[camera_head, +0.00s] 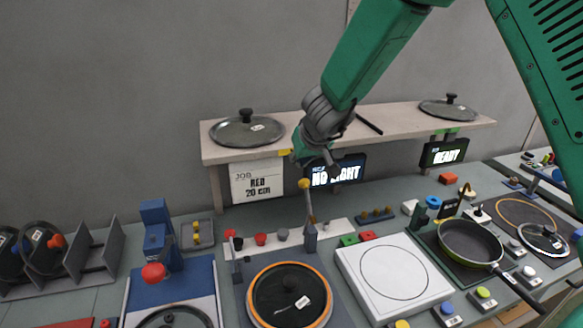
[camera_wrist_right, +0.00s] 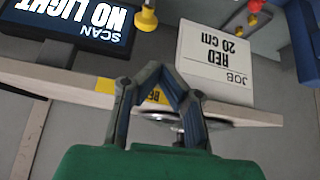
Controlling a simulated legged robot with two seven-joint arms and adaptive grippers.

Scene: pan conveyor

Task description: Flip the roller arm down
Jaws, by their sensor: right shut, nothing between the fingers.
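The upright arm with a yellow roller-like end (camera_head: 305,184) stands raised behind the pan plate with the orange ring, on a small grey post (camera_head: 310,238). Its yellow end also shows at the top of the right wrist view (camera_wrist_right: 146,19). My right gripper (camera_head: 327,160) is shut and empty in front of the shelf edge, just above the yellow end in the head view. In the wrist view its fingertips (camera_wrist_right: 165,72) meet with nothing between them, and the yellow end is apart from them. I cannot judge the depth gap exactly. My left gripper is not in view.
A wooden shelf (camera_head: 275,148) with glass lids runs behind the gripper. The NO LIGHT display (camera_head: 338,172) and JOB card (camera_head: 257,183) hang below it. A lidded pan (camera_head: 290,292), white plate (camera_head: 393,272), black pan (camera_head: 469,240) and blue press (camera_head: 157,241) crowd the bench.

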